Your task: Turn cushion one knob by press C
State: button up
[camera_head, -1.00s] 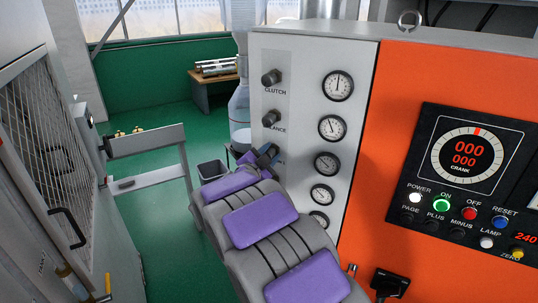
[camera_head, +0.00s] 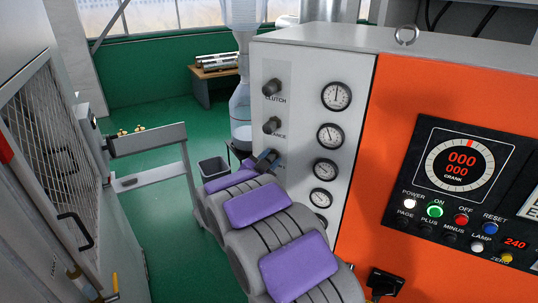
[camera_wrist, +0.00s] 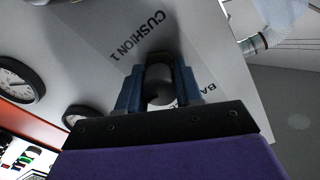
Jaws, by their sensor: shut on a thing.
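The cushion one knob (camera_wrist: 160,84) is a dark round knob on the grey press panel (camera_wrist: 85,30). In the wrist view it sits between the two blue fingers of my gripper (camera_wrist: 158,88), next to the printed label CUSHION 1. My gripper is shut on this knob. In the head view my gripper (camera_head: 267,159) is at the lowest knob position of the panel's left column, below the balance knob (camera_head: 271,125) and clutch knob (camera_head: 272,87). There the gripper and arm hide most of the cushion one knob and part of its label.
Several round gauges (camera_head: 336,96) line the panel right of the knobs. An orange face with a crank display (camera_head: 460,165) and buttons stands further right. A grey bin (camera_head: 213,168) is behind my arm. A mesh-fronted cabinet (camera_head: 45,165) stands left, with green floor between.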

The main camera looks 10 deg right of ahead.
jog(key=shift+r, duration=0.1)
jog(key=o, duration=1)
jog(key=shift+a, duration=0.1)
jog(key=b+v, duration=0.1)
jog(key=v, duration=1.6)
jog(key=shift+s+a+b, duration=0.1)
jog(key=shift+b, duration=0.25)
dwell(1.1)
